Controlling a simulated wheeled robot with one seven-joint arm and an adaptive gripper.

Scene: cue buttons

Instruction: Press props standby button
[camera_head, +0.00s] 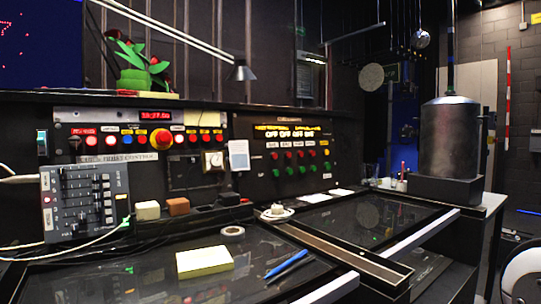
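A black cue panel (258,184) stands upright at the back of the desk, right of centre. It has a row of red buttons (288,155) above a row of green buttons (302,169). Lit yellow "OFF" signs (290,134) sit above them. The small labels over the buttons are too small to read, so I cannot tell which is the props standby button. My gripper is not in view.
A grey mixer (85,203) with cables leans at the left. A yellow block (204,262), a blue pen (287,267) and a tape roll (232,231) lie on the dark desktop. A white cup (276,212) sits before the cue panel. A metal cylinder (449,140) stands right.

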